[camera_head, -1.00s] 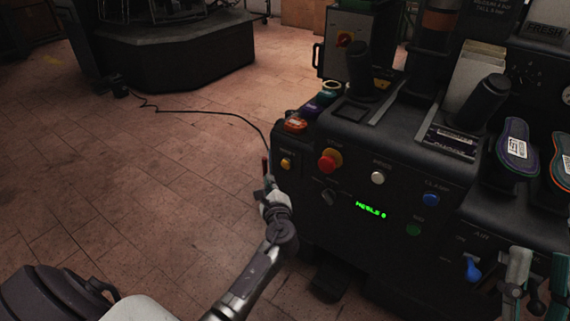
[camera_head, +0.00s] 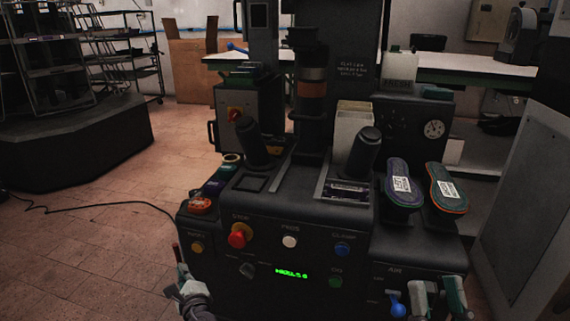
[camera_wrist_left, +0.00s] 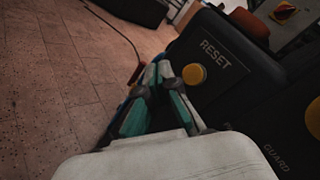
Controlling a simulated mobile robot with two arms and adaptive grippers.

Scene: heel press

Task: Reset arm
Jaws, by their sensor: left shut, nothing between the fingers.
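The yellow reset button (camera_head: 197,248) sits on the upper left of the dark press's front panel. In the left wrist view the button (camera_wrist_left: 195,75) shows beside the RESET label. My left gripper (camera_head: 181,274) is shut and empty, just left of and below the button in the head view. In the left wrist view its fingertips (camera_wrist_left: 158,72) meet just left of the button, with no clear contact. My right gripper (camera_head: 438,292) is open at the lower right, by the blue lever (camera_head: 397,306) under the AIR label. No object shows between its fingers.
Two soles (camera_head: 402,184) lie on the right. A cable (camera_head: 90,205) crosses the open floor at left.

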